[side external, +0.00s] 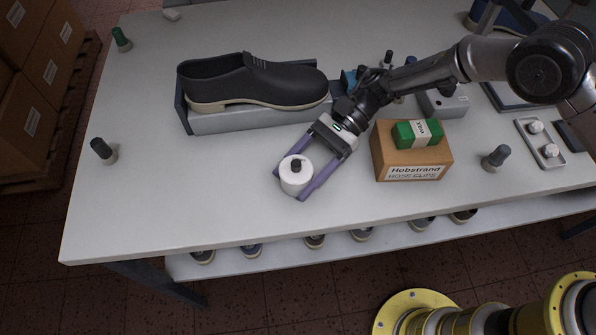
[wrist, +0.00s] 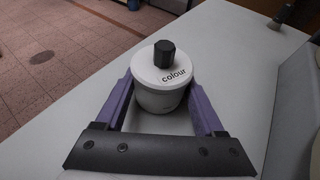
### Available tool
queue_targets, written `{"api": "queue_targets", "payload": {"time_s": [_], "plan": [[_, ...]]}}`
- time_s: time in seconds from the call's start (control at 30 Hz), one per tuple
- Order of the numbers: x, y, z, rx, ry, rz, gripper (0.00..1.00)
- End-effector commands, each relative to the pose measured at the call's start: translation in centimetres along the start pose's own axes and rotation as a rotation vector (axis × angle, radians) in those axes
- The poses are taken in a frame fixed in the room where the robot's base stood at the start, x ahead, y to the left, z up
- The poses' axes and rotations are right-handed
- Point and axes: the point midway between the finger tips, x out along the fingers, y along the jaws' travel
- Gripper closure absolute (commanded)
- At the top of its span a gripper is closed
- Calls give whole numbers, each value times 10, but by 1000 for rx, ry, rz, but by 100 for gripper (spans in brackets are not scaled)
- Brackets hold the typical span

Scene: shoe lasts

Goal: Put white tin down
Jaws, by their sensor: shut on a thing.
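The white tin (side external: 296,178) is a round pot with a dark knob on its lid. It is upright near the front edge of the table. In the wrist view the tin (wrist: 160,80) shows the word "colour" on its lid. My gripper (side external: 294,184) has its two purple fingers on either side of the tin and is shut on it. The wrist view also shows the fingers (wrist: 163,100) against the tin's sides. I cannot tell whether the tin's base touches the table (side external: 200,210).
A dark shoe (side external: 255,80) sits in a grey holder (side external: 240,121) behind the gripper. A cardboard box of hose clips (side external: 408,160) with a green pack (side external: 417,133) on it stands to the right. The table's front left is clear.

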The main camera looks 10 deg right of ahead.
Motion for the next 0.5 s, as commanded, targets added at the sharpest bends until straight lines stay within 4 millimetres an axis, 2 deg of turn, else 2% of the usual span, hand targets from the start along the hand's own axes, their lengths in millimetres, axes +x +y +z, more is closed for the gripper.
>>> {"api": "queue_targets", "payload": {"time_s": [0.13,0.17,0.2,0.3,0.33,0.5], "plan": [[0,0,-1,-1,-1,-1,100],[1,0,-3,1,0,0,28],[1,0,-2,1,0,0,20],[1,0,-2,1,0,0,2],[1,0,-2,1,0,0,0],[1,0,-2,1,0,0,0]]}}
